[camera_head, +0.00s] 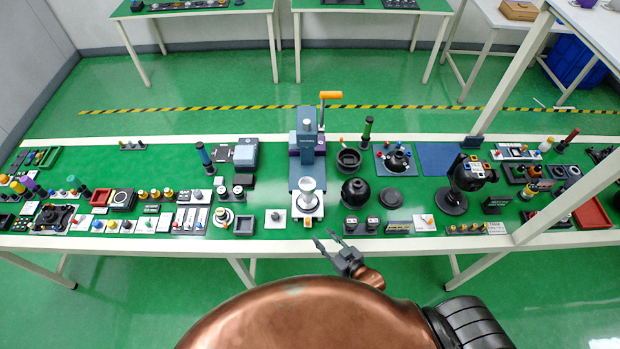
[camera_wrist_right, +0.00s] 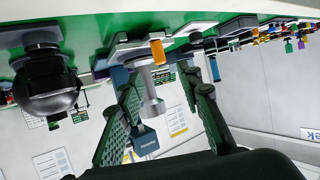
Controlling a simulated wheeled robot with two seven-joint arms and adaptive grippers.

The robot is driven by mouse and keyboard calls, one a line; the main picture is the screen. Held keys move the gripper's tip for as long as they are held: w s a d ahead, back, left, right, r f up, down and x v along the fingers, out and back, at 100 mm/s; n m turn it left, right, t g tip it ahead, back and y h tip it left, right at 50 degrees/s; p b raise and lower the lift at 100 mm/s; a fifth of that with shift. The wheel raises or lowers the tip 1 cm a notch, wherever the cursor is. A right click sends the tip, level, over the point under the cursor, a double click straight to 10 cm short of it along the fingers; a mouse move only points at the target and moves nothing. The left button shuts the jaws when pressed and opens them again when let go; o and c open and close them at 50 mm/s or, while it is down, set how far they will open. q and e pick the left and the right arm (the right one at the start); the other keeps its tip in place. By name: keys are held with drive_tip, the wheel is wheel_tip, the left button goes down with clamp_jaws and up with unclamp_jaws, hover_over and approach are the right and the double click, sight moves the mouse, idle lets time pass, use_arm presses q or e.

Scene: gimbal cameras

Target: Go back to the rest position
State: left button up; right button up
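My right gripper (camera_head: 329,241) is at the front edge of the long green table (camera_head: 280,234), just in front of the blue-grey press-like device (camera_head: 305,125). Its two fingers are spread, with nothing visible between them. In the right wrist view, the open fingers of the right gripper (camera_wrist_right: 168,80) frame a pale cylindrical part (camera_wrist_right: 152,103) that stands beyond them, apart from the fingers. That view looks tilted and upside down. My left gripper does not show in either view. My copper-coloured arm covers the bottom middle of the head view.
Many small parts and fixtures crowd the table, including a black sphere (camera_head: 356,191) and a red tray (camera_head: 591,213). A white post (camera_head: 560,190) rises at the right. Open green floor (camera_head: 110,300) lies in front. More tables (camera_head: 370,5) stand at the back.

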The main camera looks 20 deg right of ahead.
drive_tip(key=s+d+r+m+g+h, duration=0.25)
drive_tip(key=s+d+g, duration=0.35)
drive_tip(key=s, duration=0.4)
drive_tip(key=s+d+r+m+g+h, duration=0.1)
drive_tip(key=s+d+r+g+h, duration=0.2)
drive_tip(key=s+d, duration=0.65)
wheel_tip(320, 180, down, 33)
drive_tip(key=s+a+n+g+y+b, duration=0.1)
drive_tip(key=s+a+y+b, duration=0.1)
drive_tip(key=b, duration=0.4)
drive_tip(key=s+f+g+b, duration=0.1)
drive_tip(key=s+f+b, duration=0.1)
drive_tip(key=s+f, duration=0.7)
drive_tip(key=s+f+b, duration=0.3)
drive_tip(key=s+f, duration=0.7)
drive_tip(key=f, duration=0.5)
drive_tip(key=shift+s+a+f+n+g+b, duration=0.25)
drive_tip(key=shift+s+f+n+g+b, duration=0.05)
drive_tip(key=shift+f+n+g, duration=0.1)
